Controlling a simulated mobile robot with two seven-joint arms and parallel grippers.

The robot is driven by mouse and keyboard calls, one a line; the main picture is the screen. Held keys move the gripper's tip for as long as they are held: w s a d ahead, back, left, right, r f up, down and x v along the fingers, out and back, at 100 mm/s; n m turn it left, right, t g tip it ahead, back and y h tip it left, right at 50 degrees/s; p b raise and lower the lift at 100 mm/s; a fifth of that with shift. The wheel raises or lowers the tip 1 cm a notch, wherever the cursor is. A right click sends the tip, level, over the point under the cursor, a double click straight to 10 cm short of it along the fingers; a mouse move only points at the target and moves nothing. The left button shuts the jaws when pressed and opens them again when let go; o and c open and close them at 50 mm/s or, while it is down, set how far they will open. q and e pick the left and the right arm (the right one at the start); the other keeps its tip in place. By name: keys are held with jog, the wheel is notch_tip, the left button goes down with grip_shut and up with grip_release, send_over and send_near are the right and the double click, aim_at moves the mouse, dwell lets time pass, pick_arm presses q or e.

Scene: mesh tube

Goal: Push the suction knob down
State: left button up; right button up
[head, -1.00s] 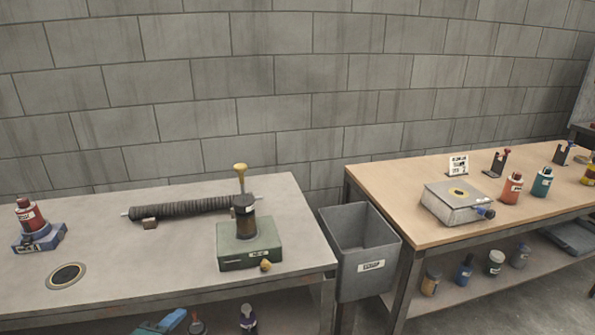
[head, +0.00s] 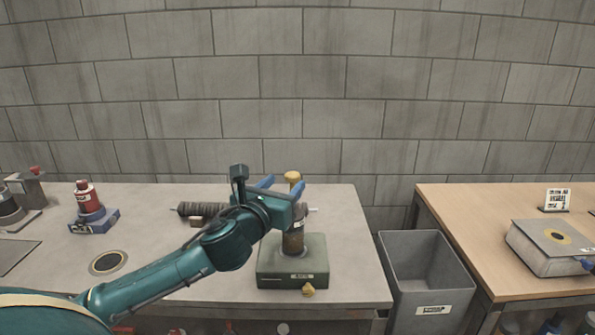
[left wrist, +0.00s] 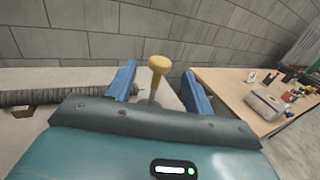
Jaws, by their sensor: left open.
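A yellow knob (head: 292,177) stands on top of a thin upright stem at the back of a green box (head: 292,270) on the grey table. A dark brown cylinder (head: 293,243) stands on the box, partly hidden by my left gripper (head: 284,185). That gripper is open, with its two blue fingers either side of the knob as seen from the head. In the left wrist view, the knob (left wrist: 159,62) shows between and beyond the spread fingers (left wrist: 158,80). I cannot tell whether they touch it. A second, small yellow knob (head: 308,290) sits at the box's front. My right gripper is not in view.
A ribbed dark tube (head: 200,209) lies behind my left arm. A red bottle on a blue base (head: 90,207) and a round black disc (head: 108,262) are at the left. A grey bin (head: 425,275) stands between the grey table and the wooden table (head: 470,215).

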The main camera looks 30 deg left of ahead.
aim_at(296, 173)
pick_arm(q)
jog(key=w, duration=0.4)
jog(key=w+a, duration=0.1)
jog(key=w, duration=0.2)
jog(key=shift+c, duration=0.5)
grip_shut()
